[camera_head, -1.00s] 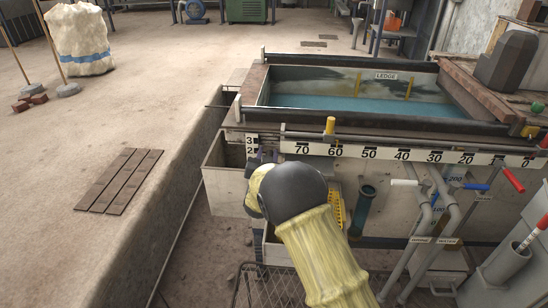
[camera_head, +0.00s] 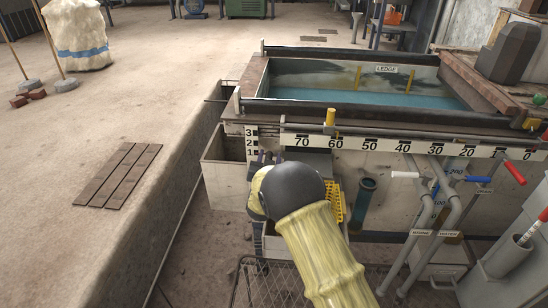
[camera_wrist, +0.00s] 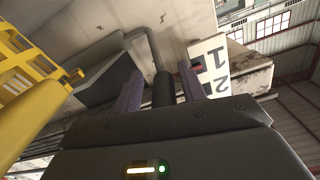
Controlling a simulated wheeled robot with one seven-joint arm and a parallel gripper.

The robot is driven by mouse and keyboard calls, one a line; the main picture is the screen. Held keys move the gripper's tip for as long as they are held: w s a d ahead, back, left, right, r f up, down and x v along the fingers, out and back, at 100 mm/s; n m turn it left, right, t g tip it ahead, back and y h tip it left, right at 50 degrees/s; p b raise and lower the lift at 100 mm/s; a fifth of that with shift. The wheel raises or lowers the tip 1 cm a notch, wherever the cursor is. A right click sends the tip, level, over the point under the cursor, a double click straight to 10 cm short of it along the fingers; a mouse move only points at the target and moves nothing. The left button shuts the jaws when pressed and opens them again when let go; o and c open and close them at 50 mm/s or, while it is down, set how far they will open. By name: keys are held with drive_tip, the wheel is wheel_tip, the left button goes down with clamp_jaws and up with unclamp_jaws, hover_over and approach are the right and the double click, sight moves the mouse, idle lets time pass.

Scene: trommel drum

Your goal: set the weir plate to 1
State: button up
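The weir scale plate (camera_head: 249,142), marked 3, 2, 1, hangs at the left end of the tank front. In the wrist view it appears upside down (camera_wrist: 215,67), with a small red pointer beside its edge, about between 1 and 2. My gripper (camera_wrist: 160,72) has its two purple fingers apart on either side of a dark bent bar (camera_wrist: 163,90), which looks like the weir plate's handle. Gaps show between bar and fingers. In the head view my gripper (camera_head: 265,157) is just below the scale, mostly hidden by my wrist. The weir plate itself is not clearly visible.
A yellow slotted part (camera_head: 335,202) is close right of my gripper and fills the left of the wrist view. A concrete box (camera_head: 225,175) stands left. A wire basket (camera_head: 270,285) is below. Pipes with red, white and blue handles are right.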

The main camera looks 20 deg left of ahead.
drive_tip(key=shift+r, duration=0.15)
drive_tip(key=shift+d, duration=0.1)
drive_tip(key=shift+s+d+p, duration=0.1)
drive_tip(key=shift+s+p, duration=0.35)
drive_tip(key=shift+s, duration=0.15)
drive_tip(key=p+v, duration=0.5)
drive_tip(key=v, duration=1.1)
drive_tip(key=shift+p, duration=0.4)
